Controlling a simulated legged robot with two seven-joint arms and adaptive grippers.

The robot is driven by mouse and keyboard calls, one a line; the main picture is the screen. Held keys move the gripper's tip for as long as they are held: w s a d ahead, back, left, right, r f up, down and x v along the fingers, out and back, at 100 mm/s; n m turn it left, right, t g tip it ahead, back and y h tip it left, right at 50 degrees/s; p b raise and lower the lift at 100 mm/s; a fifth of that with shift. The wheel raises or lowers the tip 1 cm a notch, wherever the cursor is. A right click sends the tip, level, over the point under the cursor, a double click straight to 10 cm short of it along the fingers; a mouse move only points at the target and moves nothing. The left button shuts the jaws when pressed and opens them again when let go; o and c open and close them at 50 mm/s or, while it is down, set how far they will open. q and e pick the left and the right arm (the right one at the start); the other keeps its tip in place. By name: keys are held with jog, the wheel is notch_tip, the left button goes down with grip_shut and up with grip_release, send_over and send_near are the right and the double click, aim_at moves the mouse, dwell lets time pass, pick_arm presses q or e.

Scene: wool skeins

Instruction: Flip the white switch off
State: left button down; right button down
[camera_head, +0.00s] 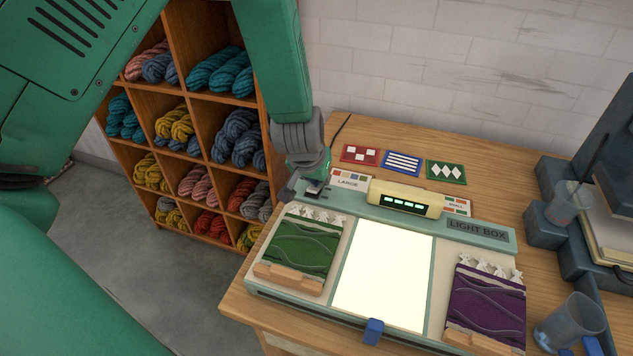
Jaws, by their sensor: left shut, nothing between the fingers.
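The light box (480,232) lies on the wooden table, its middle panel (385,275) glowing bright white. A cream housing (403,198) with a row of lit green marks sits on its back edge. My left gripper (312,183) is shut and empty, pointing down at the box's back left corner. A small pale piece (314,187), perhaps the white switch, shows right at the fingertips. The gripper covers much of this spot, so I cannot tell the switch's position or whether the fingers touch it. My right gripper is not in view.
Green knitting (303,246) and purple knitting (487,303) lie on either side of the panel. Patterned cards (402,163) lie behind the box. A wooden shelf (196,100) of wool skeins stands left of the table.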

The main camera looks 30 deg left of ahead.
pick_arm(q)
jog(key=shift+d+f, duration=0.1)
jog(key=shift+f, duration=0.05)
jog(key=shift+a+f, duration=0.1)
jog(key=shift+a, duration=0.25)
jog(key=shift+s+f, duration=0.3)
jog(key=shift+a, duration=0.1)
jog(key=shift+w, duration=0.1)
jog(key=shift+w+d+r, duration=0.2)
jog(key=shift+d, duration=0.05)
jog(key=shift+w+r+p, duration=0.2)
jog(key=shift+w+p, duration=0.2)
jog(key=shift+p, duration=0.1)
jog(key=shift+w+a, duration=0.15)
jog(key=shift+a, duration=0.05)
